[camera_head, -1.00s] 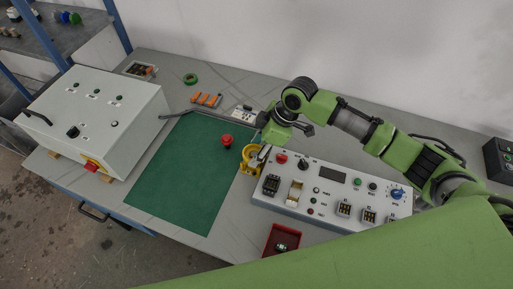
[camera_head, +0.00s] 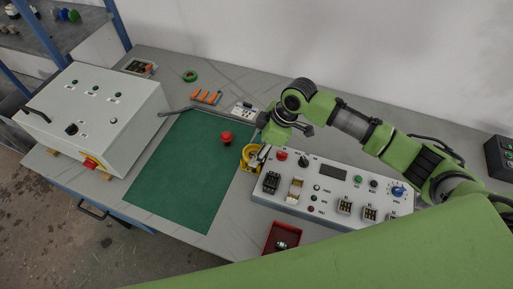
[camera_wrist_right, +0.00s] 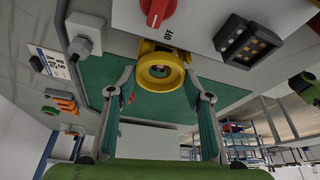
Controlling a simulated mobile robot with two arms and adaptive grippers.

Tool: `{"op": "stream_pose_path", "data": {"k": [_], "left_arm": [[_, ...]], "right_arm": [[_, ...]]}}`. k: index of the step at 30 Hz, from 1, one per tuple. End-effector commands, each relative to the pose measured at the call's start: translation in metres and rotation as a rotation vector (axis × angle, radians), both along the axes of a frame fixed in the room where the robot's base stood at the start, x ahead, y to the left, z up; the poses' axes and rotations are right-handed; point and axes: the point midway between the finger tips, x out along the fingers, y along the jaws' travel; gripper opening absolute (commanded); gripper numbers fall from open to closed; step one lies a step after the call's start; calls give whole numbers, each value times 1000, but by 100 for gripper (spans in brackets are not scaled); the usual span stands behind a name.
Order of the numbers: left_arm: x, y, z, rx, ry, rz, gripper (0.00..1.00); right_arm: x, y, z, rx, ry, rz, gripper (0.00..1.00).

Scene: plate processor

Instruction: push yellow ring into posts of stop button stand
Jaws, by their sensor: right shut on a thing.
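The yellow ring (camera_wrist_right: 161,72) is between the two fingertips of my right gripper (camera_wrist_right: 160,80) in the right wrist view, and the gripper is shut on it. A yellow bracket-like part (camera_wrist_right: 148,46) shows just behind the ring, against the grey panel; I cannot tell whether the two touch. In the head view the yellow parts (camera_head: 249,157) are at the left end of the control panel, partly covered by my right gripper (camera_head: 262,152). A red mushroom button (camera_head: 226,138) stands on the green mat just left of them. The posts are not clearly visible. My left gripper is not in view.
The control panel (camera_head: 330,205) with knobs and switches lies close to the right of the ring. A red tray (camera_head: 270,239) is in front. The green mat (camera_head: 175,175) is mostly clear. A grey cabinet (camera_head: 120,145) stands left; a green roll (camera_head: 190,76) lies behind.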

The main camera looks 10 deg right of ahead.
Motion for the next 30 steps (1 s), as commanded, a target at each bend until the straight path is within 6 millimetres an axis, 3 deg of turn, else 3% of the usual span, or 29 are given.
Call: {"op": "stream_pose_path", "data": {"k": [11, 12, 14, 25, 30], "left_arm": [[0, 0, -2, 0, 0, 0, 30], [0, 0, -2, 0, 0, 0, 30], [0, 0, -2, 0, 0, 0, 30], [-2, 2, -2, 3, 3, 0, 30], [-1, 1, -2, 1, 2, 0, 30]], "right_arm": [[0, 0, -4, 0, 0, 0, 32], [0, 0, -4, 0, 0, 0, 52], [0, 0, -4, 0, 0, 0, 66], [0, -1, -2, 0, -1, 0, 66], [-1, -8, 17, 0, -3, 0, 66]]}}
